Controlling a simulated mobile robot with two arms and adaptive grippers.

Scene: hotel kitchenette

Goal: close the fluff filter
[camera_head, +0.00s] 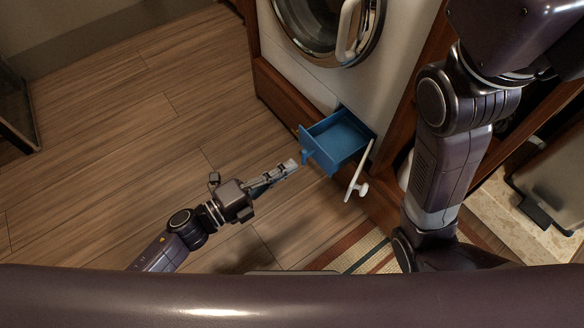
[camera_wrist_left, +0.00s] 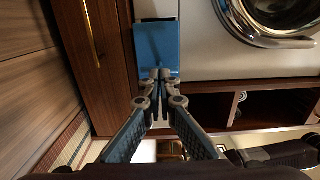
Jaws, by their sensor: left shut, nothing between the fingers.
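The fluff filter (camera_head: 336,140) is a blue open-topped tray pulled out from the lower front of the white washing machine (camera_head: 335,85). A narrow white piece with a round knob (camera_head: 357,184) sticks out beside it. My left gripper (camera_head: 292,164) is shut and empty, with its fingertips just in front of the tray's outer end. In the left wrist view the blue filter (camera_wrist_left: 157,48) lies straight ahead of the shut fingertips (camera_wrist_left: 160,74). Whether they touch it, I cannot tell. My right arm crosses the right side of the head view; its gripper is out of view.
The machine's round glass door (camera_head: 325,28) is above the filter. Wooden cabinet panels (camera_head: 285,92) flank the machine. A striped rug (camera_head: 357,250) lies on the floor below. The wooden floor (camera_head: 130,120) at the left is clear.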

